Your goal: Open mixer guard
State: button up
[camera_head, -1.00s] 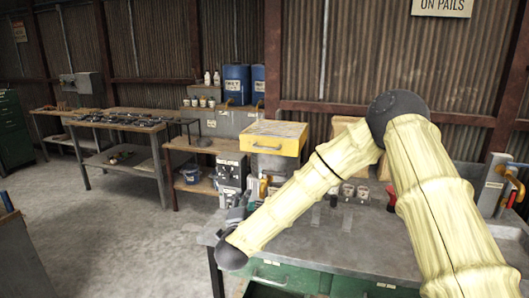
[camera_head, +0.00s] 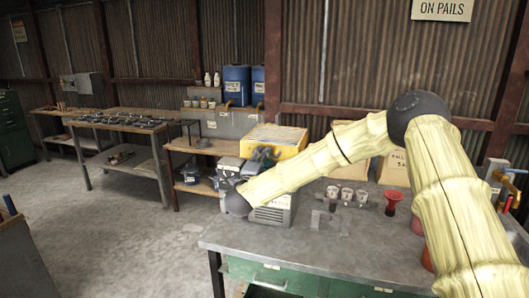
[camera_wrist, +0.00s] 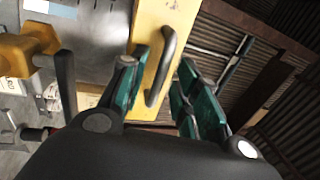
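The mixer guard (camera_head: 291,146) is a yellow box-like cover at the back left of the near bench. In the wrist view its yellow face (camera_wrist: 165,18) carries a dark curved handle (camera_wrist: 166,68). My gripper (camera_head: 262,153) is at the front of the guard in the head view and hides part of its face. In the wrist view my gripper (camera_wrist: 159,68) is open, with teal-padded fingers on either side of the handle. A gap shows between the handle and the right finger; contact with the left finger cannot be told.
The grey bench (camera_head: 330,245) has a vented grey box (camera_head: 272,212), several small cups (camera_head: 346,195) and a red funnel (camera_head: 393,200). Paper sacks (camera_head: 392,168) stand behind. A side bench with blue drums (camera_head: 237,84) is at the back.

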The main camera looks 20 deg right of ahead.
jog(key=shift+x, duration=1)
grip_shut()
